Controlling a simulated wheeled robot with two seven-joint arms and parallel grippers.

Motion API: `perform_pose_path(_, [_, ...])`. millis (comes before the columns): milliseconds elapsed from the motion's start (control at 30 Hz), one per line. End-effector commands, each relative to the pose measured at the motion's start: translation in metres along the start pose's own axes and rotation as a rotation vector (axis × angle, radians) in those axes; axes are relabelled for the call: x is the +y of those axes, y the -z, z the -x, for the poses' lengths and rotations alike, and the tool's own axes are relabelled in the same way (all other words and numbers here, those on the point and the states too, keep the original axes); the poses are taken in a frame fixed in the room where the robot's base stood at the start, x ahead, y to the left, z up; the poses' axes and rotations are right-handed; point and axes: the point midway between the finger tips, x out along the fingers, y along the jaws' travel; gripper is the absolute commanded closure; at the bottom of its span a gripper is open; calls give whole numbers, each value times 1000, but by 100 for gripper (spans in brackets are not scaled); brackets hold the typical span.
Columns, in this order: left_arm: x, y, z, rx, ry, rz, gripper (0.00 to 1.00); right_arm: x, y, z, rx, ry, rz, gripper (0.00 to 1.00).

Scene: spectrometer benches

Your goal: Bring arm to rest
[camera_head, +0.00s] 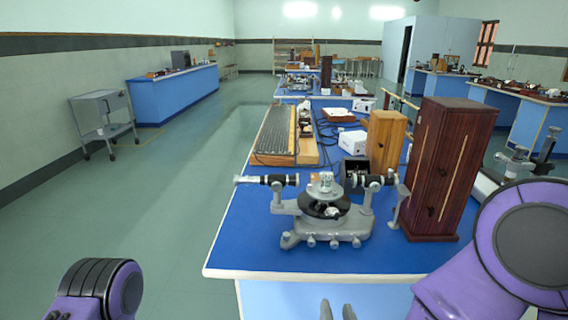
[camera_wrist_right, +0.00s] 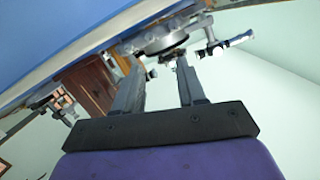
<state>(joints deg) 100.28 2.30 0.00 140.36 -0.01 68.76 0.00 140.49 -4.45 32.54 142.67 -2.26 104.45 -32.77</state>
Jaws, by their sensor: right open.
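My right gripper (camera_head: 337,311) shows only its two fingertips at the bottom edge of the head view, below the front edge of the blue bench. In the right wrist view its two fingers (camera_wrist_right: 160,82) stand apart with nothing between them. The grey spectrometer (camera_head: 325,212) stands on the bench near its front edge, beyond the fingertips. It also shows beyond the fingers in the right wrist view (camera_wrist_right: 163,38). Part of my purple left arm shows at the lower left of the head view. The left gripper is not seen.
The blue bench top (camera_head: 250,235) carries a tall dark wooden cabinet (camera_head: 446,170) right of the spectrometer, a lighter wooden box (camera_head: 386,140) and a long grating-like board (camera_head: 275,132). A grey trolley (camera_head: 103,120) stands by the left wall. The floor left of the bench is clear.

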Motion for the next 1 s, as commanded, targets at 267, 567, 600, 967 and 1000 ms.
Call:
perform_pose_path(267, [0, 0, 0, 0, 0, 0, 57, 84, -99, 3, -350, -163, -137, 60])
perform_pose_path(567, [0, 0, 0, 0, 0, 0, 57, 240, -225, 112, -786, -567, -139, 60])
perform_pose_path(600, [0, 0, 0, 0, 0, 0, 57, 254, -233, 127, -814, -604, -122, 60])
perform_pose_path(967, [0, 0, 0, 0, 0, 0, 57, 273, -252, 166, -893, -663, -93, 60])
perform_pose_path(1000, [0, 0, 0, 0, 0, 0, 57, 273, -252, 165, -892, -662, -93, 60])
